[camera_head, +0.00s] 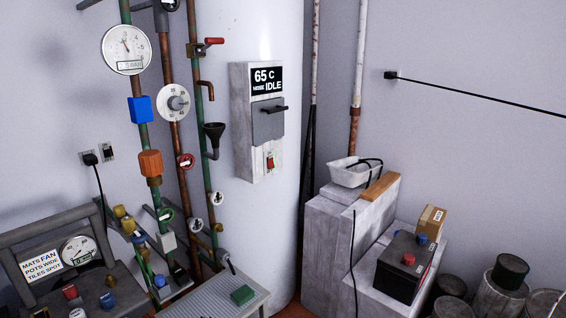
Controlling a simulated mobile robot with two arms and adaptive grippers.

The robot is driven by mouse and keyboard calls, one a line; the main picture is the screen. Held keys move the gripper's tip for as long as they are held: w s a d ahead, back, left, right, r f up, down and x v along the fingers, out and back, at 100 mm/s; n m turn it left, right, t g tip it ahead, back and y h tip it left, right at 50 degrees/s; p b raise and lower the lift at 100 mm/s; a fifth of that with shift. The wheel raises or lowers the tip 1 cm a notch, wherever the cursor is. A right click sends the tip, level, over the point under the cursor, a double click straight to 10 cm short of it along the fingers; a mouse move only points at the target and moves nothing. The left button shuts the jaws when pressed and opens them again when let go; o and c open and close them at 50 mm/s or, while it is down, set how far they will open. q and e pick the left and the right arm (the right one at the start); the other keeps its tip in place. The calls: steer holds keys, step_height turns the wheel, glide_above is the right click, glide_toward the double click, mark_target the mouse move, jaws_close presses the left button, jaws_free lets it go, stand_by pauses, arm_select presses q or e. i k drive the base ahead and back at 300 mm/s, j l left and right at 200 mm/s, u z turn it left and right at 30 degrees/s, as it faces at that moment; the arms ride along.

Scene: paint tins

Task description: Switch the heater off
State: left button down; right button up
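The heater is a tall white cylinder (225,110) in the middle of the head view. A grey control box (241,140) is fixed to its front. The black display (266,80) on the box reads 65 C and MODE IDLE. Below it is a grey panel with a dark lever handle (274,108) sticking out to the right. Lower on the box is a small red switch (269,161); its position is too small to tell. Neither of my grippers is in view.
A grey perforated bench (205,303) holds a green block. Right are grey blocks (325,240) with a white tray, a black battery (400,268) and tins. A cable crosses the right wall.

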mark_target(271, 164)
steer(key=i+j+z, duration=0.1)
steer(key=i+z, duration=0.35)
steer(key=i, duration=0.95)
